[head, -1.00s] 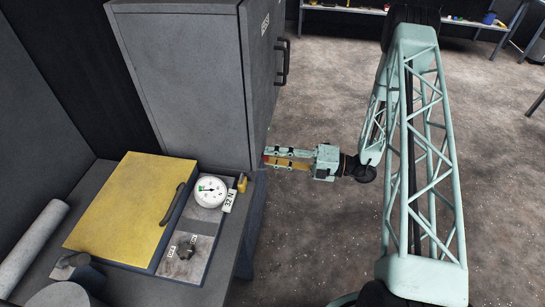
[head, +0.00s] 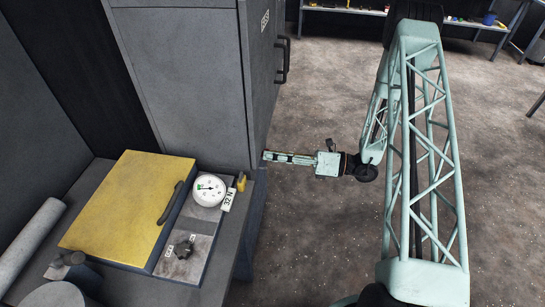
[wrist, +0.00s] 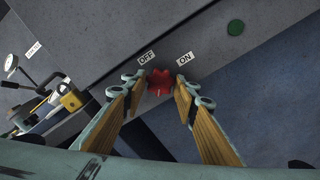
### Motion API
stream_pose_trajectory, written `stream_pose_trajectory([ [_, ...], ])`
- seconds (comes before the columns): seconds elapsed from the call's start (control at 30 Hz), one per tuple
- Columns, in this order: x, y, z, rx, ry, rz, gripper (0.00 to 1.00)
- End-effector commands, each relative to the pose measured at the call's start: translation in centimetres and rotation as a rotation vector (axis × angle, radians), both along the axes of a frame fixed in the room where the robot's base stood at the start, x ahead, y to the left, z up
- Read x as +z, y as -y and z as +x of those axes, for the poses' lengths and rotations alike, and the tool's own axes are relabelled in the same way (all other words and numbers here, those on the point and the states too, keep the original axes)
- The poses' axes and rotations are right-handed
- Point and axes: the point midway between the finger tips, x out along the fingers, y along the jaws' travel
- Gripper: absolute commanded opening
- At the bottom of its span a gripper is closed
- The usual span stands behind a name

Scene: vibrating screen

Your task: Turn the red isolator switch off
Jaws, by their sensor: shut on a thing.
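The red isolator switch (wrist: 160,82) is a red knob on the grey cabinet face, with an OFF label (wrist: 146,57) and an ON label (wrist: 185,58) beside it. My gripper (wrist: 160,88) has one finger on each side of the knob and is shut on it. I cannot tell clearly which label the knob points to. In the head view my gripper (head: 267,155) reaches left to the side of the grey cabinet (head: 185,80), its fingers seen edge-on. The switch is hidden in that view.
A green button (wrist: 236,27) is on the same face. On the bench are a yellow lid (head: 125,200) with a dark handle, a round gauge (head: 209,190), a black knob (head: 184,249) and a small yellow piece (head: 241,181). Open floor (head: 310,230) lies below my arm.

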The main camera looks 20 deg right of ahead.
Motion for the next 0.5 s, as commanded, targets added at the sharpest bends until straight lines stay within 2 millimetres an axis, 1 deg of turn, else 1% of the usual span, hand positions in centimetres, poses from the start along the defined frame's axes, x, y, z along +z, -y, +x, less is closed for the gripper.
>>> stream_pose_trajectory([
  [0.5,-0.10,0.00,0.05,-0.001,0.373,-0.192,0.17],
])
